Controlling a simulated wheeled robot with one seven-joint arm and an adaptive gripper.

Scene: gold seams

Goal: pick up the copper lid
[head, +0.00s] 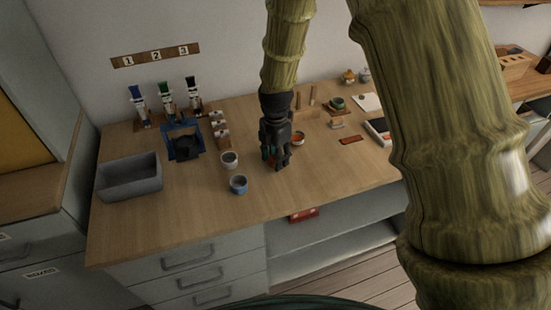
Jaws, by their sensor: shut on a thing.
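My gripper (276,160) is black and points down over the middle of the wooden worktop. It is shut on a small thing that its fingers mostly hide. A bit of copper-brown (271,162) shows between the fingers and looks like the copper lid. I cannot tell whether it touches the worktop. A bowl with an orange-red inside (298,138) stands just right of the gripper, partly behind it.
A grey bin (129,178) and a blue stand (184,142) are further left. A wooden rack (305,108) is behind. The front right worktop is clear.

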